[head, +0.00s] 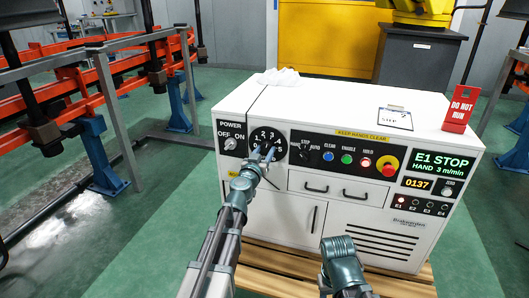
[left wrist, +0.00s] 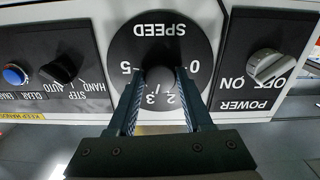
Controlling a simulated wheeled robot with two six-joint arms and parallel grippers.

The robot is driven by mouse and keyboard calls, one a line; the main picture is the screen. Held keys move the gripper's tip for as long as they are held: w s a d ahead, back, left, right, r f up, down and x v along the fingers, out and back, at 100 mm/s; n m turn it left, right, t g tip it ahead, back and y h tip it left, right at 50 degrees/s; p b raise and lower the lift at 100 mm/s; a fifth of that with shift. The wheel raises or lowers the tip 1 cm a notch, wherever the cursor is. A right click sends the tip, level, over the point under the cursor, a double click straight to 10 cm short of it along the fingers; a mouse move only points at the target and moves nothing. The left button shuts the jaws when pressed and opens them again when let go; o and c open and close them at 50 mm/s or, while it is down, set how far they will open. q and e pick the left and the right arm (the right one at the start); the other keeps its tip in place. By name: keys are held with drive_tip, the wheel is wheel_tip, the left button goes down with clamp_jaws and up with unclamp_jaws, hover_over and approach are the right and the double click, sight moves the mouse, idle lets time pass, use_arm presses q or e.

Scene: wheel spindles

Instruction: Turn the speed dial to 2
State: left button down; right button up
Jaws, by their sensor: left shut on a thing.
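The speed dial (head: 267,146) is a round black plate with white numbers on the left of the white machine's front panel. In the left wrist view the dial plate (left wrist: 160,38) appears upside down, with SPEED, 0 and 5 readable and the 2 and 3 close to the fingers. My left gripper (head: 263,155) is shut on the dark dial knob (left wrist: 159,78), one finger on each side. The knob's pointer is too unclear to read a setting. My right arm's teal link shows at the bottom of the head view; its gripper does not.
The power switch (head: 231,143) is close left of the dial. A step/auto selector (head: 304,148), coloured buttons and a red emergency stop (head: 388,165) are to the right. The display (head: 439,164) reads E1 STOP, HAND 3 m/min. Drawers lie below the panel.

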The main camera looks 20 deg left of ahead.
use_arm(q)
drive_tip(key=n, duration=0.6)
drive_tip(key=shift+n, duration=0.4)
idle(0.5)
drive_tip(key=shift+c, duration=1.6)
unclamp_jaws()
drive_tip(key=shift+s, duration=0.2)
